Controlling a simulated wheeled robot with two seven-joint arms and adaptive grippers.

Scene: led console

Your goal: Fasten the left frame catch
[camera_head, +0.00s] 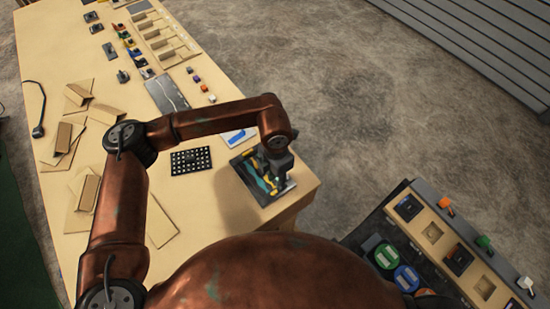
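My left arm reaches from the left across the wooden table, and my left gripper (270,182) points down over a dark frame-like panel (287,187) at the table's near right corner. Blue-green and yellow parts show on the panel beside the gripper. The gripper covers much of the panel, and its fingertips are too small and dark to tell whether they are open or shut. I cannot make out the left frame catch. My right gripper is not in view.
A black perforated plate (191,161) and a blue-and-white card (238,137) lie near the panel. Cardboard pieces (78,95) lie at the left. Small parts and trays line the far table. A console (459,223) with coloured switches stands at the lower right, across bare floor.

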